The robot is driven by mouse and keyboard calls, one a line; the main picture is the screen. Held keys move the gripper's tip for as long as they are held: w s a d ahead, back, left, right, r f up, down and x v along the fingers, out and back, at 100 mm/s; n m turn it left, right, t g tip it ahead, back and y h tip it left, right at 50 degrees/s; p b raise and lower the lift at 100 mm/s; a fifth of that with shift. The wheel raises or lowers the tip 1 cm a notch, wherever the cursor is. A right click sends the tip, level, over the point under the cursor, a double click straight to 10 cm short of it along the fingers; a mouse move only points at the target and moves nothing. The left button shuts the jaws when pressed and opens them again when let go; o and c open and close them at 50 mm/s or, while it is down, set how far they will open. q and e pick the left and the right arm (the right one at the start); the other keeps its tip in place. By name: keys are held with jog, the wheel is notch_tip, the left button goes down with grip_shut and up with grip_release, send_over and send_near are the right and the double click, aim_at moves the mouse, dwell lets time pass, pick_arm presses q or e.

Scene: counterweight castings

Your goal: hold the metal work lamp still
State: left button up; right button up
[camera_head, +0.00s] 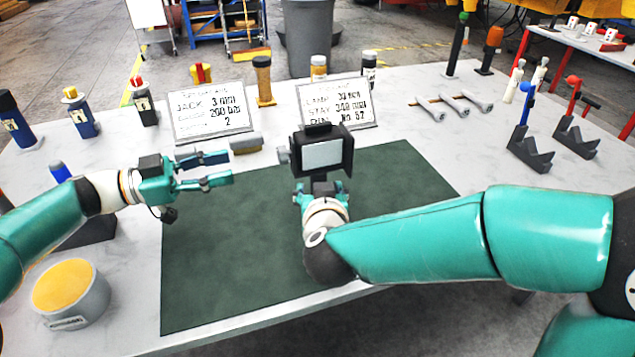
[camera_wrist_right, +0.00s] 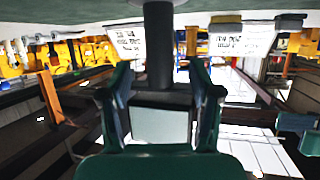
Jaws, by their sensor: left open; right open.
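The metal work lamp (camera_head: 321,155) is a dark boxy head with a pale panel, standing upright at the back of the green mat. My right gripper (camera_head: 321,188) is just below and in front of it. In the right wrist view the lamp's dark post and pale panel (camera_wrist_right: 160,123) lie between the two spread fingers of the right gripper (camera_wrist_right: 160,95); I cannot tell whether they touch it. The lamp's base is hidden in the head view. My left gripper (camera_head: 231,168) is open and empty over the mat's left part, apart from the lamp.
The green mat (camera_head: 240,270) is mostly clear. Two printed cards (camera_head: 210,110) stand behind it, with several coloured cylinders around them. A round grey pot with a yellow top (camera_head: 72,290) stands at the front left. Grey rods (camera_head: 455,103) and dark V-stands (camera_head: 528,150) lie right.

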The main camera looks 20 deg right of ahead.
aim_at(278, 155)
jog(key=shift+x, duration=2.6)
grip_shut()
pick_arm(q)
jog(key=o, duration=0.3)
jog(key=shift+a, duration=0.15)
jog(key=shift+o, duration=0.2)
jog(key=shift+m+t, duration=0.3)
jog(key=shift+t, duration=0.5)
jog(key=d, duration=1)
jog(key=shift+s+r, duration=0.1)
jog(key=shift+s, duration=0.05)
jog(key=shift+c, duration=0.4)
grip_shut()
pick_arm(e)
jog(key=shift+r, duration=0.1)
